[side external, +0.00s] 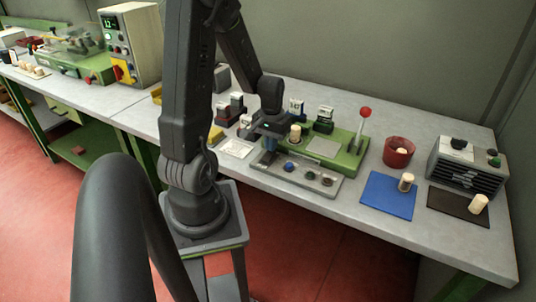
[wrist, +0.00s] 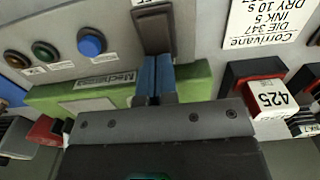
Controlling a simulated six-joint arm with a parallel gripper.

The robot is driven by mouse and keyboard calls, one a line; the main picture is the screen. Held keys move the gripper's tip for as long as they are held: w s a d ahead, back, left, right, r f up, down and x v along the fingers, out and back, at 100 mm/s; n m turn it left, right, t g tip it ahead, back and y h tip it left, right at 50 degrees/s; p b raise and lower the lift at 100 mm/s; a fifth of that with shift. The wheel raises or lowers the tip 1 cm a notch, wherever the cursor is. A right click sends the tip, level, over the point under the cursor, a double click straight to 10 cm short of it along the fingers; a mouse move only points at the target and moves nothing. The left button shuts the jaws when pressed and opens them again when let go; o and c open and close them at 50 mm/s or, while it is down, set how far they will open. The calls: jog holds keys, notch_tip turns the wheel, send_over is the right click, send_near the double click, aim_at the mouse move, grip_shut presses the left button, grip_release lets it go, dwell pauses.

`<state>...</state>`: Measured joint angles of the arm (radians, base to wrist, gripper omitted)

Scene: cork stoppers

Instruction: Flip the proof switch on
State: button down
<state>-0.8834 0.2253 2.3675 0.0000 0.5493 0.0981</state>
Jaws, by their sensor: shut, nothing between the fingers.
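In the wrist view a dark rocker switch (wrist: 153,30) sits on the grey control panel (wrist: 112,18); its label is cut off at the top edge, so I cannot read whether it says proof. My gripper (wrist: 155,72) is shut and empty, its blue fingertips right at the switch's lower end; I cannot tell whether they touch it. Blue (wrist: 91,44), green (wrist: 45,51) and brown (wrist: 17,59) buttons lie in a row left of the switch. In the side view my gripper (side external: 269,146) is low over the panel's left end (side external: 325,190), hiding the switch.
Behind the panel is a green machine (side external: 350,158) with a red-knobbed lever (side external: 365,112) and a cork (side external: 295,133). To the right are a red cup (side external: 398,153), a blue mat (side external: 385,205) and a dark mat (side external: 447,206) with corks, and a grey box (side external: 467,165).

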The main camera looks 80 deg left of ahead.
jog(key=shift+f, duration=0.45)
jog(key=shift+r, duration=3.55)
jog(key=w+d+r+m+t+y, duration=0.1)
jog(key=d+r+m, duration=0.1)
jog(key=d+r, duration=0.35)
jog(key=w+d+r+m+t, duration=0.2)
jog(key=d+r+m, duration=0.1)
jog(key=d, duration=0.5)
jog(key=s+d+r+m+t+h, duration=0.1)
jog(key=s+d+r+m, duration=0.3)
jog(key=d, duration=0.6)
jog(key=shift+s+d+r+t, duration=0.35)
jog(key=shift+s+r+t, duration=0.15)
jog(key=shift+t, duration=0.3)
